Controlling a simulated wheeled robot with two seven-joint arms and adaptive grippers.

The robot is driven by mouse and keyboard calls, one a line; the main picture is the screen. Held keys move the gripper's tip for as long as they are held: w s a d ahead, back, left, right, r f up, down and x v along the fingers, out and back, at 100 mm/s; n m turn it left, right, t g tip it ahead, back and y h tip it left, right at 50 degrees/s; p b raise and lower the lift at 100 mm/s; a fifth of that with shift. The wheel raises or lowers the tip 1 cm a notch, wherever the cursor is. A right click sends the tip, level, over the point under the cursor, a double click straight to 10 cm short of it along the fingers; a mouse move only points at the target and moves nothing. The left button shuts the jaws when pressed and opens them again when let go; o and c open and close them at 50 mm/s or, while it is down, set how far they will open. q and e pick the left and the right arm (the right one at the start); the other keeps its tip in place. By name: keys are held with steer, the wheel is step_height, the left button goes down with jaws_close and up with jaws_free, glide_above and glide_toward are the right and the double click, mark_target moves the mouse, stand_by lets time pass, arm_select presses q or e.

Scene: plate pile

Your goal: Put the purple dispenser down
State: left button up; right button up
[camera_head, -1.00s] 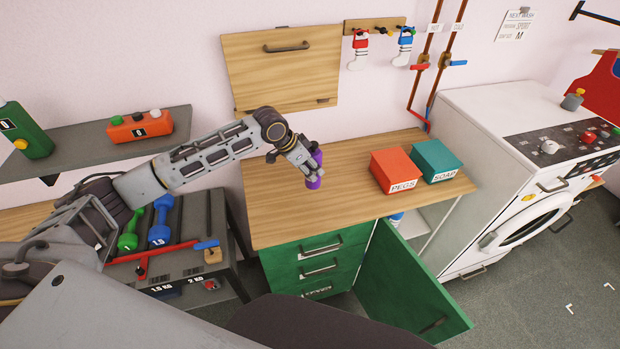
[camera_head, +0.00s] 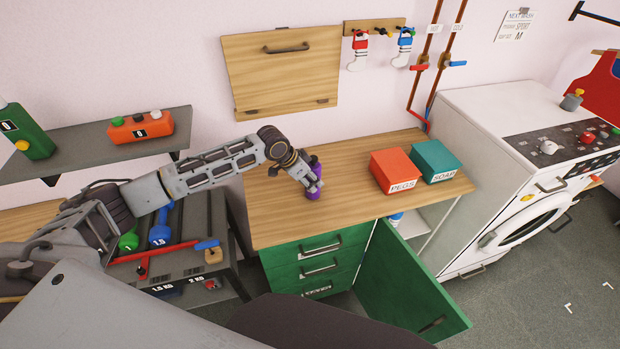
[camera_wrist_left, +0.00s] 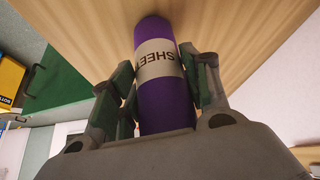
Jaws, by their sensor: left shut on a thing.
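The purple dispenser (camera_head: 314,193) is a slim cylinder over the left middle of the wooden worktop (camera_head: 270,217). My left gripper (camera_head: 313,181) is shut on it, with its fingers around the sides. In the left wrist view the dispenser (camera_wrist_left: 165,100) carries a pale label reading "SHEET", and the gripper's fingers (camera_wrist_left: 163,80) press on both sides. Its far end is at or very close to the wood surface; I cannot tell whether it touches. My right gripper does not show.
An orange pegs box (camera_head: 393,170) and a teal soap box (camera_head: 436,160) stand to the right on the worktop. Below, a green cabinet door (camera_head: 405,280) hangs open. A white washing machine (camera_head: 480,130) is at the right. The worktop's front left is clear.

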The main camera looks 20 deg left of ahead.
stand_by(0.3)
arm_select(q)
steer(key=o, duration=1.3)
steer(key=shift+f, duration=0.1)
steer(key=v, duration=1.2)
steer(key=shift+b, duration=0.4)
